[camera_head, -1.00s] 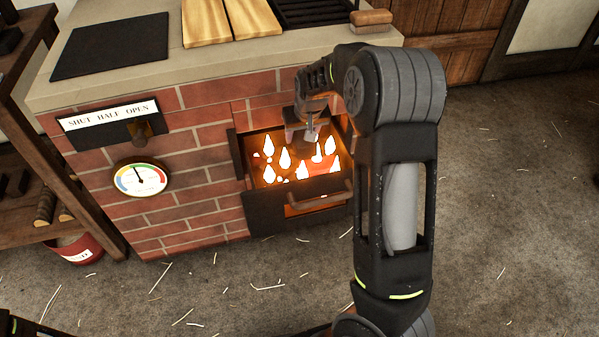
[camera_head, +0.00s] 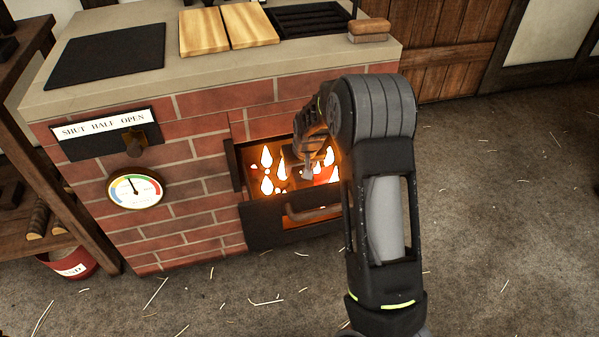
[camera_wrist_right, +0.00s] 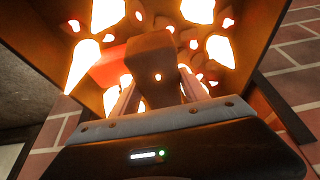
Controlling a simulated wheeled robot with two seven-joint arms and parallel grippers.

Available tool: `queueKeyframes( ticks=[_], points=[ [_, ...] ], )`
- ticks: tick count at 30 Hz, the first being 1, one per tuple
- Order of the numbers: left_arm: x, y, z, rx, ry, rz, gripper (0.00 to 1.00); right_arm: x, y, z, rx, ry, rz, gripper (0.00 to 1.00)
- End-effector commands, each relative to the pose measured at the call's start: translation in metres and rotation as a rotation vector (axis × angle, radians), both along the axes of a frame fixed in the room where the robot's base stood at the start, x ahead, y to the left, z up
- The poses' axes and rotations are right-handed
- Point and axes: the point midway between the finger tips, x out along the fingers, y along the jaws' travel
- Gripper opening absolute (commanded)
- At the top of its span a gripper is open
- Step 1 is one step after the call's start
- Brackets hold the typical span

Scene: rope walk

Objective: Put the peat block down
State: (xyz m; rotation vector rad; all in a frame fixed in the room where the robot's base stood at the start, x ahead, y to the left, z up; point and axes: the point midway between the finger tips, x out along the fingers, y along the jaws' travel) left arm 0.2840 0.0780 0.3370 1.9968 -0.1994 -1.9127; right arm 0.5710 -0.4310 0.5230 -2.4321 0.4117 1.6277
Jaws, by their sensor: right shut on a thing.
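The peat block (camera_wrist_right: 152,52) is a dark brown block between the two fingers of my right gripper (camera_wrist_right: 158,92) in the right wrist view. My right gripper (camera_head: 307,172) is shut on it and reaches into the glowing opening of the brick stove in the head view. The firebox (camera_head: 237,168) has a dark frame, with bright flames and embers around the gripper. In the wrist view flames stand beyond and beside the block. I cannot tell whether the block touches the fire bed. My left gripper is not in view.
A red glowing block (camera_wrist_right: 112,66) lies just left of the peat block. The opened dark door (camera_head: 268,228) with its handle is below the opening. A damper lever (camera_head: 136,148) and a dial (camera_head: 135,191) are on the brick front. The floor at right is clear apart from straw.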

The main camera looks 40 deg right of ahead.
Motion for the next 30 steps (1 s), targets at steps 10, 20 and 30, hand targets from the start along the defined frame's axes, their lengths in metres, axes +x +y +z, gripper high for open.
queueKeyframes(
  ticks=[10, 20, 30],
  points=[
    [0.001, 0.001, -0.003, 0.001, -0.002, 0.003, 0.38, -0.001, 0.0, -0.011, 0.0, 0.003, -0.001, 0.55],
    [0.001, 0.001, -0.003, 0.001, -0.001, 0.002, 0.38, 0.0, 0.0, -0.01, 0.0, 0.0, -0.001, 0.74],
    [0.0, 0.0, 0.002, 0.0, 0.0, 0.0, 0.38, -0.003, 0.001, 0.003, 0.0, -0.003, 0.001, 0.74]
  ],
)
